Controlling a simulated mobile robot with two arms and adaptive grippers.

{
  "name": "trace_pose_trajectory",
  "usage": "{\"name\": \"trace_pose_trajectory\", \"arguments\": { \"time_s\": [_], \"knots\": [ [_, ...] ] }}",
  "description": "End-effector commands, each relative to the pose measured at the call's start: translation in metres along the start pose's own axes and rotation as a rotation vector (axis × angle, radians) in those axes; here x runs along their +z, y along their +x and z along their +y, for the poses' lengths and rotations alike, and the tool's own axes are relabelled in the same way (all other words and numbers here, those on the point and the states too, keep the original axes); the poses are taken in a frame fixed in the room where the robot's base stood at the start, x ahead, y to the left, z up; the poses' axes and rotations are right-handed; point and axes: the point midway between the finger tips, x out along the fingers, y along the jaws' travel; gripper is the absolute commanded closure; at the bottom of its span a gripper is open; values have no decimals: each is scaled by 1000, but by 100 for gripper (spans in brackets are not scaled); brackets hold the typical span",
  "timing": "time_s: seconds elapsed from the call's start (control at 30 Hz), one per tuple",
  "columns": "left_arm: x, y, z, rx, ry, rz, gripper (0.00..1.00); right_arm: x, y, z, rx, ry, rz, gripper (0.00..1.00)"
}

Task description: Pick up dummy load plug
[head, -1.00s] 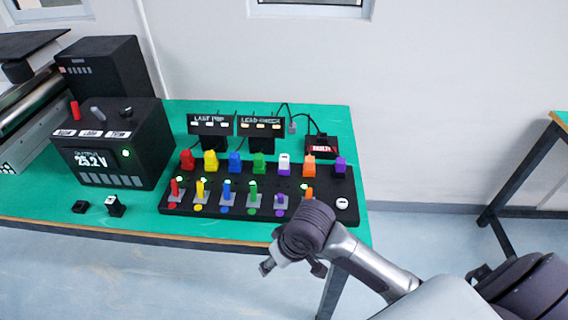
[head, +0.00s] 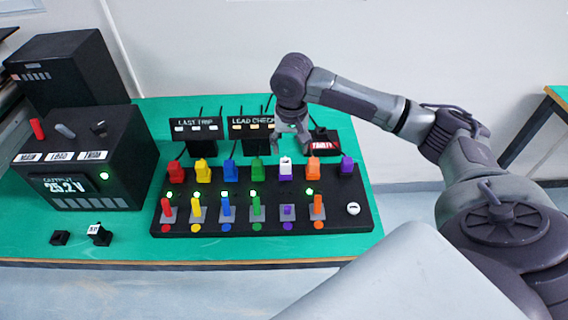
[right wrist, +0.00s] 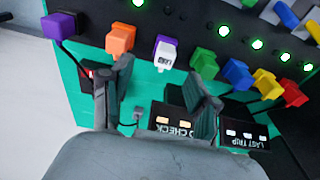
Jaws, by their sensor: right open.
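A white plug with dark lettering (head: 285,168) stands in the fifth place of the back row on the black board (head: 345,222), with purple at its base. In the right wrist view this white plug (right wrist: 166,52) seems to read "LOAD", and it lies ahead of the fingers, roughly between them. My right gripper (head: 292,138) is open and empty, above the table just behind the back row. Its two fingers (right wrist: 161,78) are spread and apart from the plug. My left gripper is not in view.
Coloured plugs flank the white one, orange (head: 314,168) on the right and green (head: 257,171) on the left. Behind are the "LEAD CHECK" box (head: 240,136) and a red-topped "FAULT" box (head: 324,145). A small black labelled block (head: 99,235) stands at the front left.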

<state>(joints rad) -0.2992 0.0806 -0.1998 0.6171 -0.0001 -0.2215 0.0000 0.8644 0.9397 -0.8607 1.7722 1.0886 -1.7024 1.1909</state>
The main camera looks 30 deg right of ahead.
Motion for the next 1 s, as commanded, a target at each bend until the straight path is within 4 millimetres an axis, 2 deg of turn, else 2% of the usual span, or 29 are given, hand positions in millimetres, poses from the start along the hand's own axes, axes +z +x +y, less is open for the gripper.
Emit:
{"name": "trace_pose_trajectory", "arguments": {
  "time_s": [0.03, 0.1, 0.17, 0.27, 0.37, 0.5, 0.7, 0.83, 0.97, 1.0],
  "knots": [
    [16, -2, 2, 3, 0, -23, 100, 1, 11, 0, 2, -1, -3, 40],
    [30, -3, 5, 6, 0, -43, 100, 0, 22, -1, 0, -1, -1, 40],
    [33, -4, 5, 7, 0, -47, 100, 0, 30, -1, 1, -1, -2, 40],
    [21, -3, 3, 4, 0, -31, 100, 0, 36, -1, -1, -2, 0, 40],
    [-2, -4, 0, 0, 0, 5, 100, -1, 42, -2, -1, -2, 1, 40],
    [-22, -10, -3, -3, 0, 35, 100, -3, 60, -7, 1, -3, -2, 40],
    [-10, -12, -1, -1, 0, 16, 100, -4, 86, -8, 0, -3, 1, 40],
    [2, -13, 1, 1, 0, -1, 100, -4, 91, -8, 0, -4, 2, 40],
    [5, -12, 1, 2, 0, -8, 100, -4, 91, -8, -1, -4, 2, 40],
    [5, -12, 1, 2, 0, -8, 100, -4, 91, -8, -1, -4, 2, 43]
  ]
}}
